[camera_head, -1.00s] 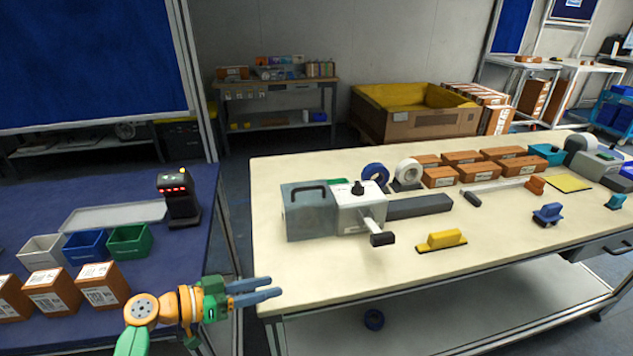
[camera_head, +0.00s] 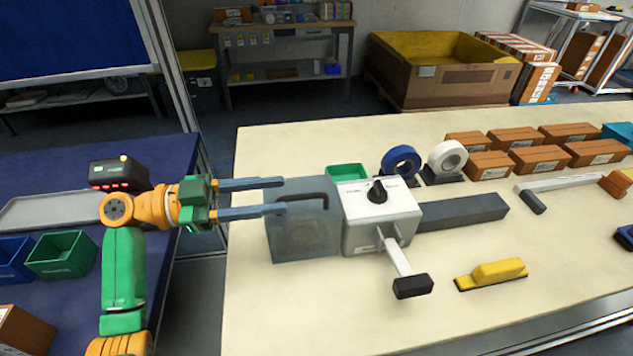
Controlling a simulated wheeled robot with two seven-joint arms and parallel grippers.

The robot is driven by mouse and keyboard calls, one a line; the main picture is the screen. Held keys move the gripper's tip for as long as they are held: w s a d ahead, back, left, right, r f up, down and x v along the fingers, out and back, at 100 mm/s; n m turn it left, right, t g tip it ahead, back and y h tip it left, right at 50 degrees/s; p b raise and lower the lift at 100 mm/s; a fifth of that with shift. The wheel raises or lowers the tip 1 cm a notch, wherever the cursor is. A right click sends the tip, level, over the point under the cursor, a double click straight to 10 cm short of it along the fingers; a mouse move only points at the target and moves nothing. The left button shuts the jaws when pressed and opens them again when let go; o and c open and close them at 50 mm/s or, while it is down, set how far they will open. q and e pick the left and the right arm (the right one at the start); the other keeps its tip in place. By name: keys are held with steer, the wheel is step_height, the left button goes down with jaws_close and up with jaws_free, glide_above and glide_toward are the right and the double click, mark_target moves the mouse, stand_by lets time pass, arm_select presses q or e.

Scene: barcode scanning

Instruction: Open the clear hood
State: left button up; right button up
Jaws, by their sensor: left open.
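The clear hood (camera_head: 308,240) is a translucent grey-blue box with a dark handle (camera_head: 302,197) on its top. It sits closed on the cream table, against the left side of a white machine (camera_head: 378,214) with a black knob and a lever. My left gripper (camera_head: 280,196) comes in from the left, with its two grey-blue fingers apart and pointing right. The fingertips are at the hood's left edge and close to the handle's left end in the picture; I cannot tell whether they touch. Nothing is between the fingers. My right gripper is not in view.
A dark bar (camera_head: 462,211) extends right from the machine, and its lever (camera_head: 412,285) sticks out in front. A green bin (camera_head: 347,171) and tape rolls (camera_head: 401,160) stand behind. A yellow block (camera_head: 492,274) lies front right. The table's front left is clear.

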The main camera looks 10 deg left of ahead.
mark_target(319, 195)
arm_select(q)
steer(key=shift+w+f, duration=0.35)
steer(key=shift+f, duration=0.25)
steer(key=shift+f+b, duration=0.15)
steer(key=shift+b, duration=0.25)
steer(key=shift+s, duration=0.15)
steer(key=shift+s+d+r, duration=0.2)
steer(key=p+x, duration=0.3)
steer(key=x, duration=0.3)
steer(key=shift+w, duration=0.1)
steer(key=shift+w+d+f, duration=0.1)
steer(key=shift+d, duration=0.3)
steer(key=shift+a, duration=0.1)
jaws_close()
